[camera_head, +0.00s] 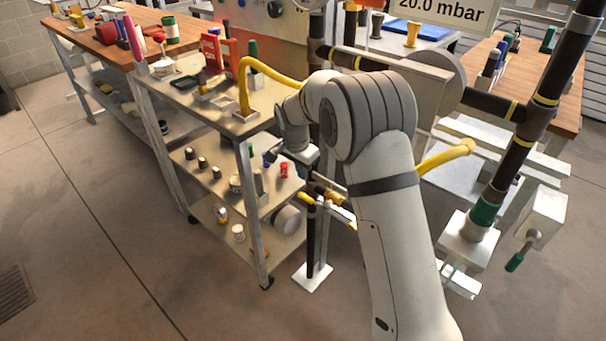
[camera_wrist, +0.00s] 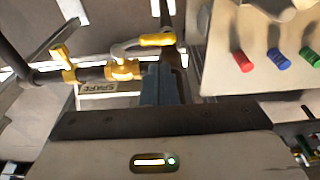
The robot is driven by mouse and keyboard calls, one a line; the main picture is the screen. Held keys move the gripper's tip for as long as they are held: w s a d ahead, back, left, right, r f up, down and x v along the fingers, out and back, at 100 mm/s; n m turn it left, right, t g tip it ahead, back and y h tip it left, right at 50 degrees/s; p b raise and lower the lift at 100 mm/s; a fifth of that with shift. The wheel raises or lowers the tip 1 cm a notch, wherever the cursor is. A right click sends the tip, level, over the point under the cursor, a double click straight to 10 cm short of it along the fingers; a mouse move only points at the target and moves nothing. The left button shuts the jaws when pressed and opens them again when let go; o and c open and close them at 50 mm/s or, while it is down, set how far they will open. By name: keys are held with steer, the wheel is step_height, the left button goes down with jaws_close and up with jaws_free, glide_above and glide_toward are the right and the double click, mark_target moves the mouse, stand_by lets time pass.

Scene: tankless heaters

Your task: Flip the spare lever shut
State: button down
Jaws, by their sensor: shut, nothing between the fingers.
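In the wrist view, a brass valve (camera_wrist: 122,70) sits on a dark horizontal pipe, just above a tag reading SPARE (camera_wrist: 97,88). Its lever (camera_wrist: 157,40), grey with a yellow grip, curves up from the valve and extends right, roughly in line with the pipe. My gripper (camera_wrist: 162,72) is shut and empty, its fingertips just below the yellow grip in the picture; I cannot tell whether they touch. In the head view my arm hides most of the valve; brass fittings (camera_head: 331,195) show beside it.
A second brass fitting with a yellow handle (camera_wrist: 63,53) is left along the pipe. A post with a white base (camera_head: 312,277) stands below my wrist. Open floor lies front left.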

mark_target(304, 195)
steer(key=f, duration=0.2)
steer(key=f+b, duration=0.1)
steer(key=f, duration=0.2)
steer(key=w+f, duration=0.1)
steer(key=f, duration=0.1)
steer(key=shift+d+f, duration=0.35)
steer(key=shift+d, duration=0.05)
steer(key=shift+a, duration=0.1)
